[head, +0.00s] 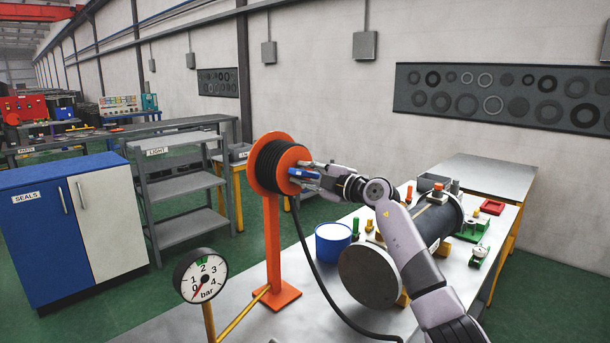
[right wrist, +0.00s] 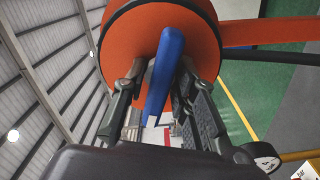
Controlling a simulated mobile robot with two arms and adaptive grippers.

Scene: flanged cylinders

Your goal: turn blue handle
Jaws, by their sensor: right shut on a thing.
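The blue handle (head: 297,172) sits at the front of an orange hose reel (head: 266,166) wound with black hose. The reel stands on an orange post (head: 272,240). My right gripper (head: 305,175) reaches in from the right at the handle. In the right wrist view the blue handle (right wrist: 165,75) stands between the two fingers of my right gripper (right wrist: 160,88), in front of the orange reel face (right wrist: 140,35). The right gripper is shut on the handle. My left gripper is not in view.
A pressure gauge (head: 202,276) stands front left of the reel. A black hose (head: 318,285) hangs from the reel to the table. A blue container (head: 333,243) and a large flanged cylinder (head: 369,277) stand right of the post. A grey shelf (head: 182,185) is behind left.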

